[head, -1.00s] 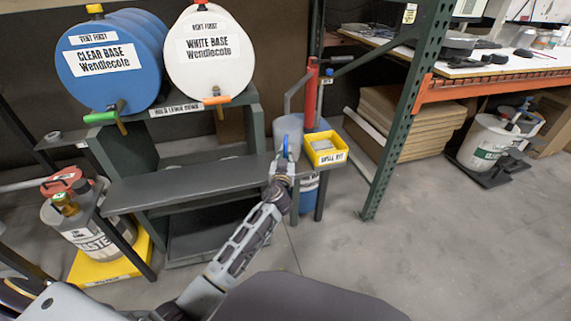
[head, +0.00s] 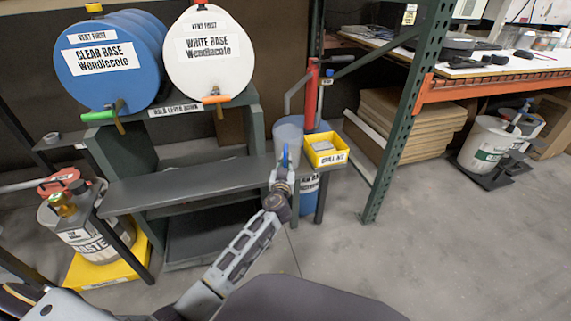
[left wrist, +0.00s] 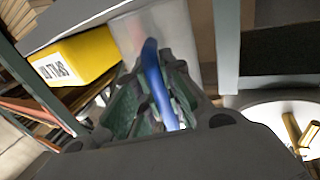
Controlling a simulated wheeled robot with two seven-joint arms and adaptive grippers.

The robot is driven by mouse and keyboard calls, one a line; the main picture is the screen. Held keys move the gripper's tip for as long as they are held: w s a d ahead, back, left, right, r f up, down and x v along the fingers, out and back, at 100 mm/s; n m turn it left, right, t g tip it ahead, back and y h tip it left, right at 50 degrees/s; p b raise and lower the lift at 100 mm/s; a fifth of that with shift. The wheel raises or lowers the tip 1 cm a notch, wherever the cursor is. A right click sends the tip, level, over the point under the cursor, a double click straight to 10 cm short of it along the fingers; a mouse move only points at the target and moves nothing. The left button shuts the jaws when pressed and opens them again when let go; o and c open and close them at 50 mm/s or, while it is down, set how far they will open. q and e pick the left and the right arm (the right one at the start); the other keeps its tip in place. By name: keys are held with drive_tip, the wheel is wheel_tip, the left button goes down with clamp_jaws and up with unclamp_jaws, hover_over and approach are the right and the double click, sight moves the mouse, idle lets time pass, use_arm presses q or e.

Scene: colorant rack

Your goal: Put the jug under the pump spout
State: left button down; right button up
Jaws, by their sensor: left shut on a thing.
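The jug (head: 289,134) is a translucent grey vessel with a blue handle (head: 285,155). It is upright at the right end of the dark shelf, left of the yellow spill kit bin. My left gripper (head: 283,170) is shut on the handle from the near side. The left wrist view shows the blue handle (left wrist: 154,75) between the fingers and the clear jug wall (left wrist: 175,28) behind. The red pump (head: 312,90) stands behind the jug. Its grey spout (head: 288,103) bends down just above the jug's rim in the head view; exact depth alignment is unclear. My right gripper is not in view.
The yellow spill kit bin (head: 326,150) is close on the jug's right. A green rack post (head: 396,135) stands farther right. Blue (head: 110,60) and white (head: 208,55) drums sit above the shelf (head: 180,186), whose top is clear. A waste container (head: 85,225) stands left.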

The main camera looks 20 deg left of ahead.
use_arm(q)
drive_tip(key=shift+f, duration=0.1)
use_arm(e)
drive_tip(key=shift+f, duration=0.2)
use_arm(q)
drive_tip(key=c, duration=1.5)
unclamp_jaws()
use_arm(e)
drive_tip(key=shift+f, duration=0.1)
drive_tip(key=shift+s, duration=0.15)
use_arm(q)
drive_tip(key=shift+s+d, duration=0.1)
drive_tip(key=shift+s, duration=0.4)
drive_tip(key=shift+s+d, duration=0.2)
drive_tip(key=shift+s, duration=0.7)
drive_tip(key=shift+s+d, duration=0.15)
drive_tip(key=shift+s, duration=0.75)
drive_tip(key=shift+s+d+p, duration=0.15)
drive_tip(key=shift+s+p, duration=0.05)
drive_tip(key=shift+s, duration=0.55)
drive_tip(key=shift+s+d+p, duration=0.15)
drive_tip(key=shift+s, duration=0.6)
drive_tip(key=shift+s+d, duration=0.25)
drive_tip(key=shift+s, duration=0.8)
drive_tip(key=shift+s+d, duration=0.2)
drive_tip(key=shift+s, duration=0.85)
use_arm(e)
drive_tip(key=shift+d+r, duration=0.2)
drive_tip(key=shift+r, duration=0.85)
